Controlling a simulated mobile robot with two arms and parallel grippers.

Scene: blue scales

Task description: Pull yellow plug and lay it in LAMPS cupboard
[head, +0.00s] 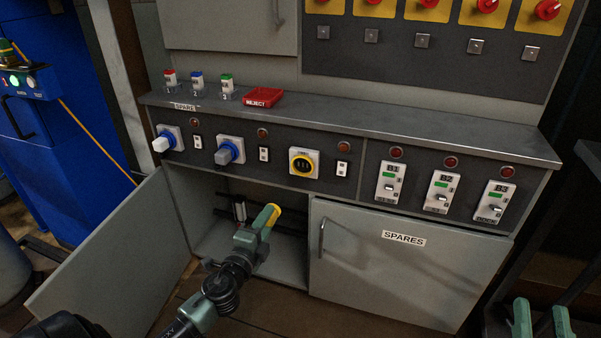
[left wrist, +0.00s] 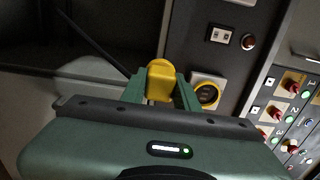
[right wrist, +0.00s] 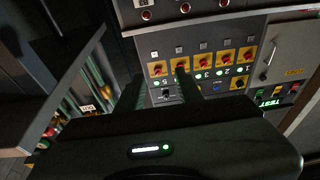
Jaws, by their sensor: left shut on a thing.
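My left gripper (head: 261,226) is shut on the yellow plug (head: 273,211), held in front of the open cupboard (head: 208,242) below the panel. In the left wrist view the plug (left wrist: 160,81) sits between both fingers. The yellow-framed socket (head: 303,162) above it is empty; the plug is apart from it. The cupboard's door (head: 112,262) is swung open to the left, and no LAMPS label is readable on it. My right gripper (head: 541,320) is open and empty at the lower right; its spread fingers also show in the right wrist view (right wrist: 162,98).
The closed SPARES door (head: 403,270) stands right of the opening. Dark rails line the cupboard's back.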

